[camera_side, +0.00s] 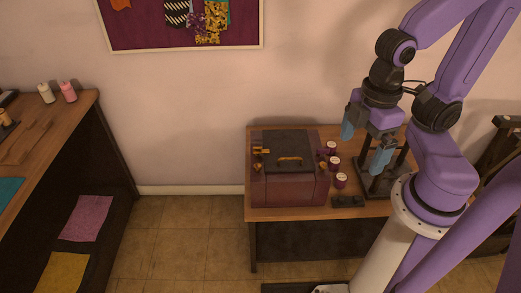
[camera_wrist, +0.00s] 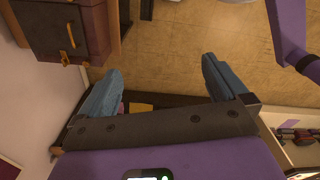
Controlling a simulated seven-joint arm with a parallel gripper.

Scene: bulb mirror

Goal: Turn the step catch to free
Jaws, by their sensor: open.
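A dark red box (camera_side: 290,190) with a black lid (camera_side: 288,143) and a brass handle (camera_side: 289,159) sits on a small wooden table. Brass fittings (camera_side: 261,151) show at its left side and another brass piece (camera_side: 323,167) at its right front corner. I cannot tell which one is the step catch or how it is set. In the wrist view the box (camera_wrist: 92,25) is at the top left, with a brass fitting (camera_wrist: 66,59) at its edge. My gripper (camera_side: 364,146) is open and empty, above and right of the box, apart from it. Its blue fingers (camera_wrist: 162,70) are spread in the wrist view.
Several white-topped round pieces (camera_side: 334,162) stand just right of the box. A dark stand (camera_side: 380,190) is under my gripper, and a small black block (camera_side: 347,201) lies at the table's front. A wooden bench (camera_side: 45,135) is far left, with open floor between.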

